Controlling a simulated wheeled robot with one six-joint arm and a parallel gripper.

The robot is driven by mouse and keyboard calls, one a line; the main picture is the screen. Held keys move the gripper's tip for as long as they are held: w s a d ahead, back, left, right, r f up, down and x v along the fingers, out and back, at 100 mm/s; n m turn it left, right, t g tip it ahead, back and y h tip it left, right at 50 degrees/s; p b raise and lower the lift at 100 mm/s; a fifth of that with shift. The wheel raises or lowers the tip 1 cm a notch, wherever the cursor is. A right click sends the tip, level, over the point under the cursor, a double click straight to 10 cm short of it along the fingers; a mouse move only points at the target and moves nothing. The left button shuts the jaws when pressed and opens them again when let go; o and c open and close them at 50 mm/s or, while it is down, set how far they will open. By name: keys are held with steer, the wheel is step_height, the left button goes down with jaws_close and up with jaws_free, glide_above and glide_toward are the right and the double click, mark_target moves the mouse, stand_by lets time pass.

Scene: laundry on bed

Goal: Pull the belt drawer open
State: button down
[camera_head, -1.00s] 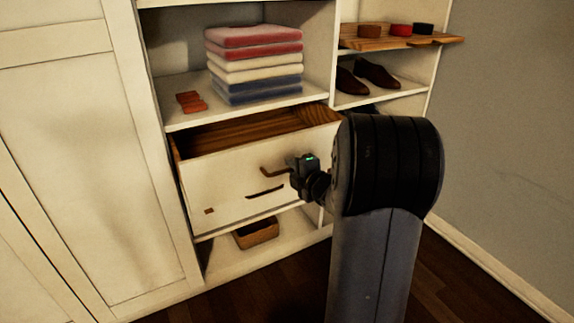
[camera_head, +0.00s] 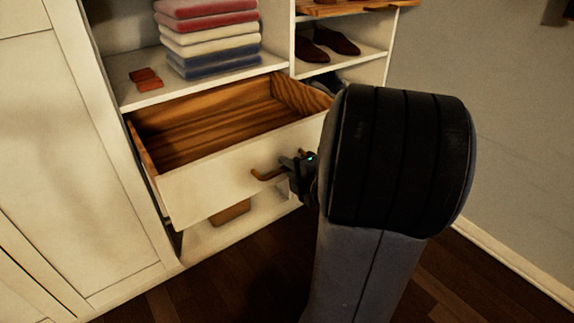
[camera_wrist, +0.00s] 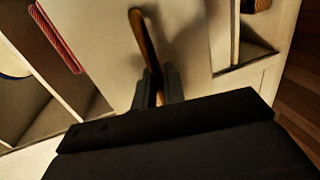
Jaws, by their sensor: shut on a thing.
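The belt drawer (camera_head: 222,187) has a white front and a wooden inside, and it stands well out of the white cabinet. The part of its inside that shows looks empty. Its brown bar handle (camera_head: 268,175) is on the front. My gripper (camera_head: 300,168) is shut on the handle, partly hidden by my arm. In the wrist view, the handle (camera_wrist: 143,38) runs down between the two dark fingers of my gripper (camera_wrist: 157,88).
Folded towels (camera_head: 208,38) and a small reddish-brown item (camera_head: 145,77) lie on the shelf above the drawer. Dark shoes (camera_head: 328,42) stand on the right shelf. A brown basket (camera_head: 231,211) sits below the drawer. Dark wooden floor (camera_head: 215,285) in front is clear.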

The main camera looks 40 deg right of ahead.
steer(key=c, duration=1.6)
jaws_free()
steer(key=shift+c, duration=0.2)
steer(key=p+v, duration=0.3)
steer(key=v, duration=0.7)
steer(key=shift+s, duration=0.35)
